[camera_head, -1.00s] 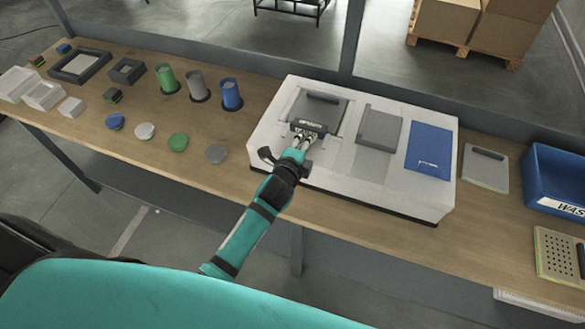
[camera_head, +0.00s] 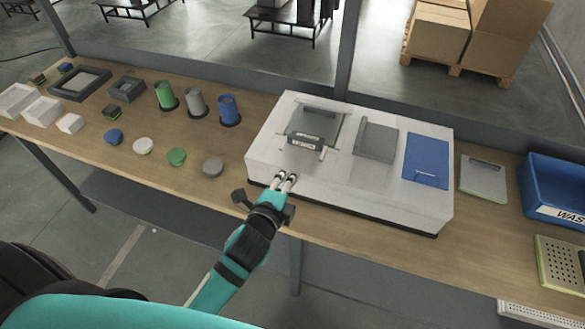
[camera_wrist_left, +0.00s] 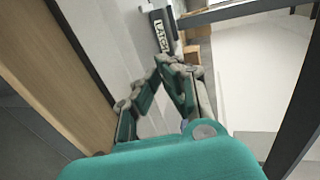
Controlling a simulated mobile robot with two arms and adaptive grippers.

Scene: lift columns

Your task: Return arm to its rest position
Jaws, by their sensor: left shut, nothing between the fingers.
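My left arm reaches in from the bottom of the head view. Its gripper (camera_head: 286,180) is at the front face of the white machine (camera_head: 268,158), with the fingers close together and nothing between them. In the left wrist view the gripper fingers (camera_wrist_left: 174,66) converge near a dark latch (camera_wrist_left: 161,30) with a label. In the head view this dark latch (camera_head: 310,141) lies on the machine's top, apart from the fingertips. My right gripper does not show.
The wooden table (camera_head: 235,190) holds green, grey and blue cups (camera_head: 196,102), several coloured lids (camera_head: 176,156) and white boxes (camera_head: 42,111) on the left. A blue waste bin (camera_head: 553,190) stands at the right. Open floor lies in front of the table.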

